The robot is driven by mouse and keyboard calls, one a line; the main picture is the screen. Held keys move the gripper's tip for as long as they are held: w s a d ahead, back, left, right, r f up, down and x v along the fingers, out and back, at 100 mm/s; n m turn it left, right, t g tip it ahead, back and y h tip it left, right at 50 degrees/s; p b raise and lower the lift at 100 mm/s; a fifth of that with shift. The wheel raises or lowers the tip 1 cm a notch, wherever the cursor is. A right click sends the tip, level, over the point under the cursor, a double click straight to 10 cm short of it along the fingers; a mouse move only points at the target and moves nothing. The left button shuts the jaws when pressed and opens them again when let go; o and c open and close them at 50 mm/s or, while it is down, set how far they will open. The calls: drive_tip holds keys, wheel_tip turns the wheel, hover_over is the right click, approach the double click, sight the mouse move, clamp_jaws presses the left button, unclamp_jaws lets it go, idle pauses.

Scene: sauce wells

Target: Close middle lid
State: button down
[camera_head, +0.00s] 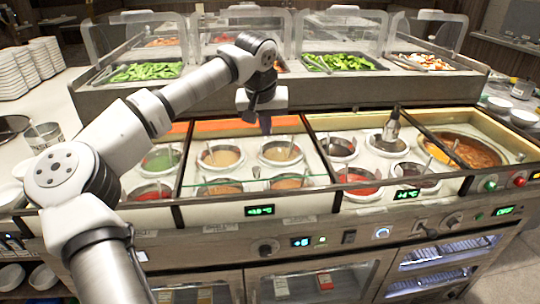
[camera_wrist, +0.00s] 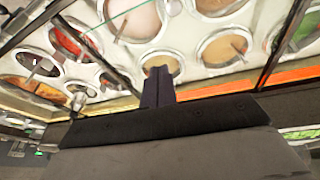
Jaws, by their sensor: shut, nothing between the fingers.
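The sauce counter has three framed sections of wells. In the head view the middle section holds several round sauce wells, and a clear glass lid (camera_head: 262,181) shows there as a thin greenish edge across the front wells. A small dark knob-like piece stands at that edge. How far the lid covers the wells is hard to tell. The glass edge also shows faintly in the wrist view (camera_wrist: 122,20). My gripper (camera_head: 265,128) is shut and empty, pointing down over the back of the middle section. In the wrist view its fingers (camera_wrist: 158,72) are together beside a tan sauce well.
Behind stand salad trays (camera_head: 340,62) under clear raised guards (camera_head: 340,30). The right section holds an upright metal shaker-like item (camera_head: 391,126) and a large brown sauce pan (camera_head: 462,151). White plate stacks (camera_head: 28,68) stand at the left. Dark dividers separate the sections.

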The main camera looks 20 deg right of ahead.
drive_tip(key=w+a, duration=0.1)
drive_tip(key=a, duration=0.1)
drive_tip(key=p, duration=0.2)
approach(259, 161)
drive_tip(key=shift+y, duration=0.4)
drive_tip(key=x, duration=0.6)
drive_tip(key=shift+d+r, duration=0.1)
drive_tip(key=shift+d, duration=0.2)
drive_tip(key=shift+s+a+r+p, duration=0.1)
drive_tip(key=shift+s+a+p, duration=0.2)
drive_tip(key=shift+s, duration=0.3)
drive_tip(key=shift+s+a+r+p, duration=0.15)
drive_tip(key=shift+s+a, duration=0.2)
drive_tip(key=shift+s, duration=0.3)
drive_tip(key=shift+s+a+f, duration=0.15)
drive_tip(key=shift+s, duration=0.35)
